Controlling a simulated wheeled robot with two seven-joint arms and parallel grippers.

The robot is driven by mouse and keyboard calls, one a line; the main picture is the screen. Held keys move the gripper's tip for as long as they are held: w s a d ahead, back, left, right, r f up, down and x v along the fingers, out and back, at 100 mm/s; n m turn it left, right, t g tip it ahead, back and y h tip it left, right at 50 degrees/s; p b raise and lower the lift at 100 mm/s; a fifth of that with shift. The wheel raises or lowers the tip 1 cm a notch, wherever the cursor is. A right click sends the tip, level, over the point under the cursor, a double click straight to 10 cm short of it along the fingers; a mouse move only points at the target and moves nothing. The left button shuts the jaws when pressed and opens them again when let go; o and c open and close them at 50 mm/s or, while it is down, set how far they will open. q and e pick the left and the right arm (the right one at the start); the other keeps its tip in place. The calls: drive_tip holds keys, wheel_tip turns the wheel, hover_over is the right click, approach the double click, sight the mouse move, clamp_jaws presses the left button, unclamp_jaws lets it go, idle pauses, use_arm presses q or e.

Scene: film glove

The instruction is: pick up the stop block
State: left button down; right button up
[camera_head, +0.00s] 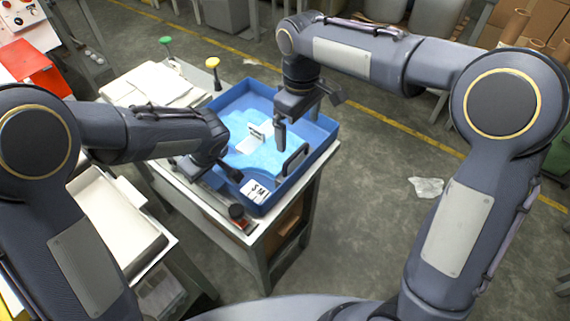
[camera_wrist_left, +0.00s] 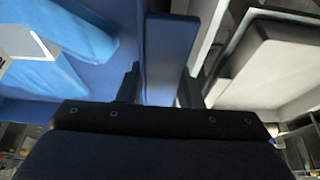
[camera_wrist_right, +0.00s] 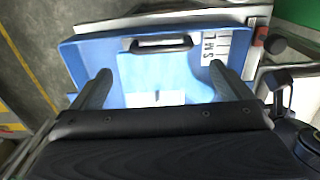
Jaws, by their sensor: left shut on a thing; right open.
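A blue tray (camera_head: 322,130) stands on the worktable and holds light-blue film gloves (camera_head: 262,160). In the head view, my left gripper (camera_head: 215,176) is at the tray's left wall. My right gripper (camera_head: 306,114) is open and empty above the tray. The right wrist view shows its fingers (camera_wrist_right: 160,88) apart over the tray.
White sheets (camera_head: 155,84) lie behind left. A white bin (camera_head: 112,218) stands at the left. Green (camera_head: 166,41) and yellow (camera_head: 212,63) knobs rise behind the tray. Floor to the right is mostly clear.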

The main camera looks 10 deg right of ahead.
sight(296, 151)
wheel_tip(296, 151, down, 10)
drive_tip(key=shift+a+r, duration=0.1)
drive_tip(key=shift+r, duration=0.05)
idle(0.3)
drive_tip(key=shift+w+r, duration=0.1)
drive_tip(key=shift+r, duration=0.05)
drive_tip(key=c, duration=1.7)
